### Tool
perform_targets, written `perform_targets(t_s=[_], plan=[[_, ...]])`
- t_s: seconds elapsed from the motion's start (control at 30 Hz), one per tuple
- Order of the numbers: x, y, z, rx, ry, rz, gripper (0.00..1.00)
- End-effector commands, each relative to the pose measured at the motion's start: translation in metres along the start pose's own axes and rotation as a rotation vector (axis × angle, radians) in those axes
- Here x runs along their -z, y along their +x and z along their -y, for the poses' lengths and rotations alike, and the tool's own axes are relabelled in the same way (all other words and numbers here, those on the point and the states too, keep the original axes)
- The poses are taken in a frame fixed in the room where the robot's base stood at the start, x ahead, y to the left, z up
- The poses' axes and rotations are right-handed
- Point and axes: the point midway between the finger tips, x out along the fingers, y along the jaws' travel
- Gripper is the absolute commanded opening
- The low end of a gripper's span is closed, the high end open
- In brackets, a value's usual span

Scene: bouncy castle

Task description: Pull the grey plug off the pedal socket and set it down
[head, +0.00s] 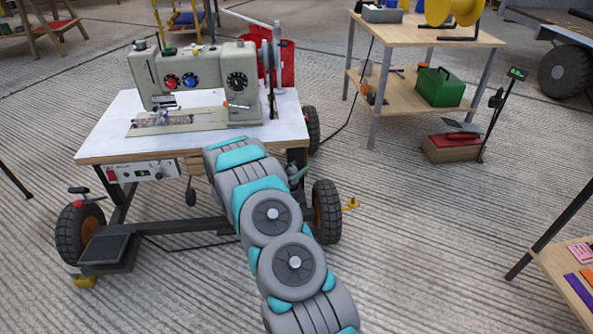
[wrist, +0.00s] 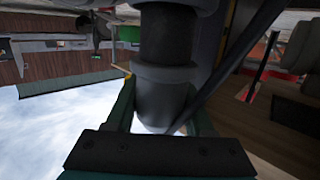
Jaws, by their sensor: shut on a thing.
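In the wrist view a dark grey cylindrical plug (wrist: 163,88) with wider collars stands between the two fingers of my gripper (wrist: 162,108). The gripper is shut on it. The plug's upper end meets a grey part at the top edge of the view; I cannot tell whether that is the socket or whether they are still joined. A dark cable or bar slants down close to the plug's right side. In the head view my arm reaches to the sewing table's right front, and the gripper and plug are hidden there. The black foot pedal (head: 107,249) sits low at the table's left.
The wheeled sewing table (head: 101,136) carries a sewing machine (head: 190,77) and has a control box (head: 140,172) under its front edge. A wooden shelf (head: 412,97) with a green toolbox (head: 440,87) stands at the back right.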

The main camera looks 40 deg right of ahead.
Motion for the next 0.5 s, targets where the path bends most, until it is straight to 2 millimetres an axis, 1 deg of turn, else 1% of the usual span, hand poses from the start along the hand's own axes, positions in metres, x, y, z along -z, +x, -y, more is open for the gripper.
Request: perform_targets(t_s=[0.5], plan=[[0.014,-0.002,0.001,0.001,0.0,-0.001,0.0]])
